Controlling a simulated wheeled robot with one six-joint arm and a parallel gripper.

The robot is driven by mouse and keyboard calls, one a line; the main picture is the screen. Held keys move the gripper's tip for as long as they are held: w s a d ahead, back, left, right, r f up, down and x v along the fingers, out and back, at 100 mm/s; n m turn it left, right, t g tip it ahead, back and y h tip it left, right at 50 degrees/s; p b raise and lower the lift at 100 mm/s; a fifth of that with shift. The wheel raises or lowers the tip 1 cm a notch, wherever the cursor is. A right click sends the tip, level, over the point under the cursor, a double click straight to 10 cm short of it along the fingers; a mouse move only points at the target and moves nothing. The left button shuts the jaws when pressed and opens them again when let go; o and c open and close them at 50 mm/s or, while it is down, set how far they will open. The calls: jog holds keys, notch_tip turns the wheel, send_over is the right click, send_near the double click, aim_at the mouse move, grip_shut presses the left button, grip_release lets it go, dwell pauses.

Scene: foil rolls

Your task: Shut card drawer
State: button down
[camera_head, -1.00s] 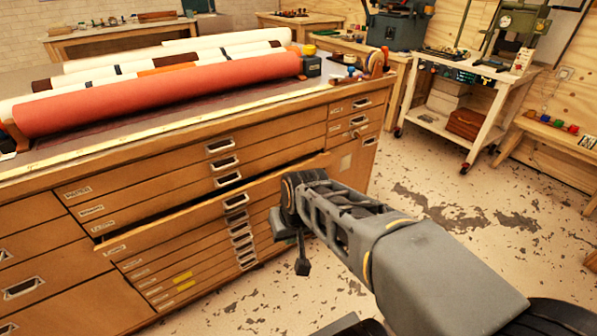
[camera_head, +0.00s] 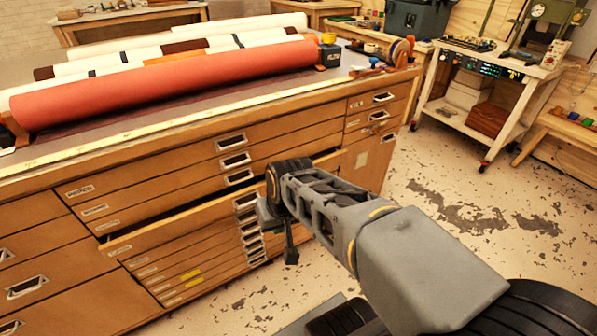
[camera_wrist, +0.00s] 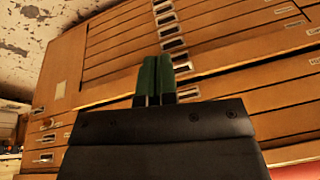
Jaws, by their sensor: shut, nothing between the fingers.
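The card drawer (camera_head: 180,227) is a long wooden front in the flat-file cabinet (camera_head: 290,135). It stands out from the cabinet, with a dark gap above its top edge. In the wrist view a long drawer front (camera_wrist: 250,50), probably the same one, runs to the right of the fingers. My gripper (camera_head: 266,211) is in front of the drawer's right part and hides some of it; its fingertips are hard to make out there. In the wrist view its green fingers (camera_wrist: 155,75) are together and empty, pointing at the cabinet front near the metal handles. I cannot tell whether they touch it.
Red (camera_head: 170,88) and white rolls lie on the cabinet top. Several shut drawers with metal handles are above and below the open one. A white wheeled trolley (camera_head: 488,105) stands at the back right. The worn floor between it and the cabinet is clear.

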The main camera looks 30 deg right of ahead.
jog(key=w+d+f+m+t+b, duration=0.25)
jog(key=w+d+m, duration=0.25)
jog(key=d+m, duration=0.45)
jog(key=w+d+f+m+t+b, duration=0.15)
jog(key=w+d+m+t, duration=0.45)
jog(key=d, duration=0.7)
jog(key=w+f+g+b, duration=0.2)
jog(key=w+f, duration=0.4)
jog(key=w, duration=0.4)
jog(key=shift+w+d+m+h+b, duration=0.15)
jog(key=shift+d+m+h+b, duration=0.15)
jog(key=shift+m+h, duration=0.15)
